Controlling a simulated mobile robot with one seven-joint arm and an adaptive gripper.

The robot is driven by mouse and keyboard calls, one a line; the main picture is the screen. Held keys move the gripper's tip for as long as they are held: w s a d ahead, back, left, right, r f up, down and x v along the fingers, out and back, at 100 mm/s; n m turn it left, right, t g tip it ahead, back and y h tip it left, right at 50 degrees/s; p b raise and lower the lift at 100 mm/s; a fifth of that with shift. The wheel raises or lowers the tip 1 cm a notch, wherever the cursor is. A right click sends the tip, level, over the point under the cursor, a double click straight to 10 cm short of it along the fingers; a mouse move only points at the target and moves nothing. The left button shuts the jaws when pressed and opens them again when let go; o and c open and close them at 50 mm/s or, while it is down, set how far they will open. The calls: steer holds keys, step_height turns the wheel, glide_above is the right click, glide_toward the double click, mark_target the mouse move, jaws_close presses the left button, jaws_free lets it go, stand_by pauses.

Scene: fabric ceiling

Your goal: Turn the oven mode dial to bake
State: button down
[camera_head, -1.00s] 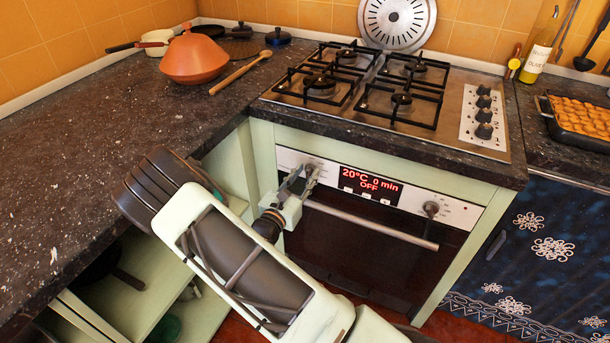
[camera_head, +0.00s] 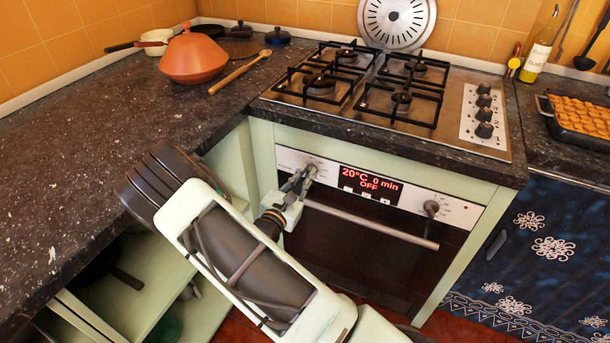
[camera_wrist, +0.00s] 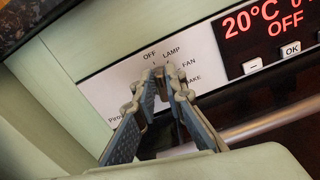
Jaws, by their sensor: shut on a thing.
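The oven mode dial (camera_wrist: 158,73) sits at the left end of the oven's control panel. It is mostly hidden between my fingertips, so its pointer cannot be read. In the wrist view, OFF, LAMP, FAN and a partly covered BAKE label (camera_wrist: 192,78) run clockwise around it. My gripper (camera_wrist: 157,74) is shut on the dial, with its fingers on either side. In the head view, my gripper (camera_head: 301,177) reaches the panel's left end. The oven display (camera_head: 370,184) reads 20°C, 0 min, OFF.
A second knob (camera_head: 431,208) is right of the display. The oven door handle (camera_head: 375,224) runs just below the panel, close to my fingers. The worktop edge (camera_head: 390,148) overhangs above. An open cabinet (camera_head: 130,285) is at the left.

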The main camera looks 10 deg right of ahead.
steer(key=m, duration=0.2)
steer(key=m+b, duration=0.2)
steer(key=m, duration=0.1)
steer(key=shift+s+d+f+m, duration=0.2)
steer(key=shift+d+f+m, duration=0.1)
steer(key=m+b, duration=0.4)
steer(key=m, duration=0.1)
steer(key=shift+s+d+f, duration=0.1)
steer(key=shift+d+f, duration=0.05)
steer(key=shift+f, duration=0.25)
steer(key=m+b, duration=0.3)
steer(key=f+m+b, duration=0.1)
steer(key=m+b, duration=0.2)
steer(key=b, duration=0.1)
steer(key=shift+m, duration=0.3)
steer(key=m+b, duration=0.3)
steer(key=m, duration=0.1)
steer(key=shift+b, duration=0.3)
steer(key=shift+m, duration=0.3)
steer(key=c, duration=2)
jaws_free()
